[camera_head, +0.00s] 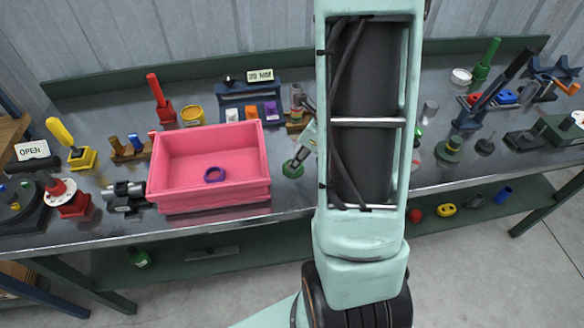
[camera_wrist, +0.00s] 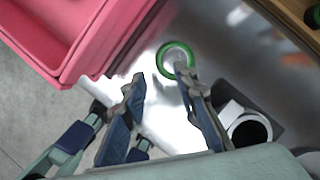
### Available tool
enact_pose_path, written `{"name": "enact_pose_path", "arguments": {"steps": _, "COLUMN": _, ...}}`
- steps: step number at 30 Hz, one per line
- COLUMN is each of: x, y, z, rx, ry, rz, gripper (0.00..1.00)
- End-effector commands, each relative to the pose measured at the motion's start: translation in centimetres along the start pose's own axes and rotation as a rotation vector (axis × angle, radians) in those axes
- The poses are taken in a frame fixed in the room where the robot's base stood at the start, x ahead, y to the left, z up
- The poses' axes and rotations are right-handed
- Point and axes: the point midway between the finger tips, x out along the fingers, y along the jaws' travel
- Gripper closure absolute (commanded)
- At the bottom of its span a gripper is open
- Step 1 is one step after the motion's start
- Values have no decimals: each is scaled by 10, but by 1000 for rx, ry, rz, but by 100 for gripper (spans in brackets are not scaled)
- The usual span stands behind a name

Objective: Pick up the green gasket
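The green gasket (camera_wrist: 162,55) is a ring lying flat on the shiny metal bench top in the wrist view.
A pale cylinder with a dark opening (camera_wrist: 249,130) is right of my fingers. A wooden edge (camera_wrist: 296,20) is at upper right.

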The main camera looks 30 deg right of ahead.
Motion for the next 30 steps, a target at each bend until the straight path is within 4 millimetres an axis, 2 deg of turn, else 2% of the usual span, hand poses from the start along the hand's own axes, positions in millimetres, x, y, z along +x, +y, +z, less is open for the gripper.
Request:
{"name": "enact_pose_path", "arguments": {"steps": 5, "x": 13, "y": 0, "z": -1, "rx": 0, "ry": 0, "rz": 0, "gripper": 73}}
{"name": "enact_pose_path", "arguments": {"steps": 13, "x": 51, "y": 0, "z": -3, "rx": -1, "ry": 1, "rz": 0, "gripper": 73}}
{"name": "enact_pose_path", "arguments": {"steps": 23, "x": 57, "y": 0, "z": -2, "rx": -2, "ry": 0, "rz": -2, "gripper": 73}}
{"name": "enact_pose_path", "arguments": {"steps": 30, "x": 57, "y": 0, "z": -2, "rx": -2, "ry": 0, "rz": -2, "gripper": 99}}
